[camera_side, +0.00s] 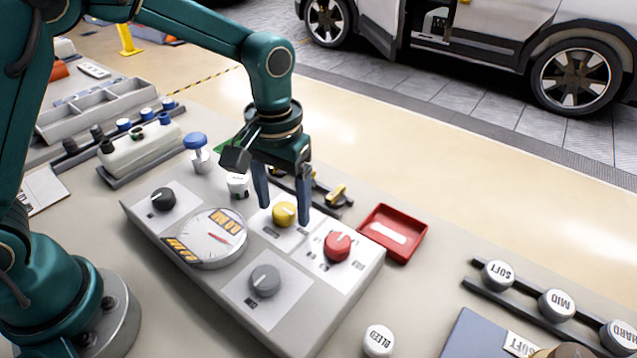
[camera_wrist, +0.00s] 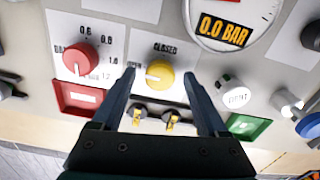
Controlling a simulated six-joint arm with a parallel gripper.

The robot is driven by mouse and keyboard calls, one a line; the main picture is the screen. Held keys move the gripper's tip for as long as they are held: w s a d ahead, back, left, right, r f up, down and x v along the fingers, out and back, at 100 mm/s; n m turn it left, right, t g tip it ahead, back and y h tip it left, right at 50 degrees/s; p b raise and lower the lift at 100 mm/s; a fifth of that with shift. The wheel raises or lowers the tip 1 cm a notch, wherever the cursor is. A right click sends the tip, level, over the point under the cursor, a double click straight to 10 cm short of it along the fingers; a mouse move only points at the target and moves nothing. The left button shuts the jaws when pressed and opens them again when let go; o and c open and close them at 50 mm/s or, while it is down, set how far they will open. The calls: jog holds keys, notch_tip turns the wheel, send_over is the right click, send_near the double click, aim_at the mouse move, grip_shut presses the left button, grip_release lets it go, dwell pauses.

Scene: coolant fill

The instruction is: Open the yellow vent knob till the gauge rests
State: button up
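The yellow vent knob (camera_side: 284,213) sits on a white plate on the sloped panel. In the wrist view, the knob (camera_wrist: 160,73) has a white mark pointing left, close to the OPEN label; CLOSED is printed above it. My gripper (camera_side: 284,207) points down with its fingers apart, one on each side of the knob. In the wrist view, gaps show between the knob and both fingers (camera_wrist: 161,76).
A red knob (camera_side: 338,246), a grey knob (camera_side: 265,280) and a black knob (camera_side: 163,199) share the panel. A white PRINT button (camera_wrist: 234,95) is near the gauge. A red tray (camera_side: 394,232) lies beside the panel. A blue-topped part (camera_side: 196,146) stands behind the panel.

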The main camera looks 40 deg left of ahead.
aim_at(283, 208)
jog(key=shift+r, duration=2.55)
jog(key=s+a+r+t, duration=0.3)
jog(key=s+a+r, duration=0.15)
jog(key=r, duration=0.45)
jog(key=s+a+f+m+t, duration=0.1)
jog(key=s+f, duration=0.3)
jog(key=s, duration=0.5)
jog(key=shift+a+m+t, duration=0.3)
jog(key=shift+a+t, duration=0.2)
jog(key=shift+t, duration=0.3)
